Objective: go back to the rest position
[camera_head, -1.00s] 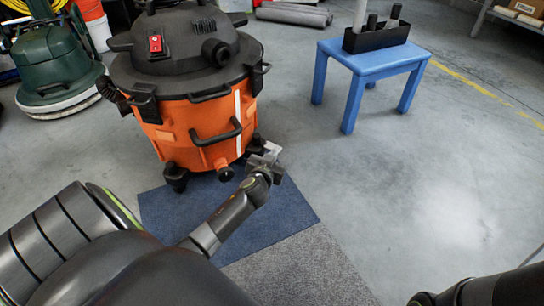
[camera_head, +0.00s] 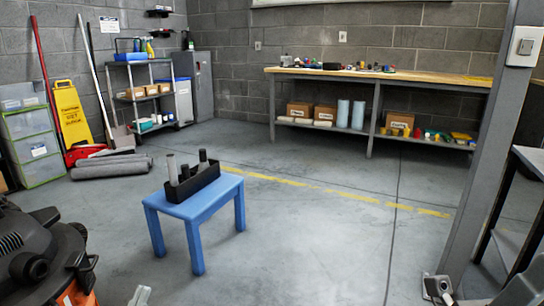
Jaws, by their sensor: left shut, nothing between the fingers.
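Only the tip of my left gripper (camera_head: 140,296) shows, at the bottom edge of the head view, left of centre. Its light grey fingers are together with nothing between them. The rest of that arm is below the picture.
An orange and black vacuum (camera_head: 40,262) stands close at the lower left. A blue stool (camera_head: 205,203) with a black holder (camera_head: 192,185) stands ahead. A workbench (camera_head: 400,75) lines the back wall. A grey post (camera_head: 490,130) rises at right. The middle floor is clear.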

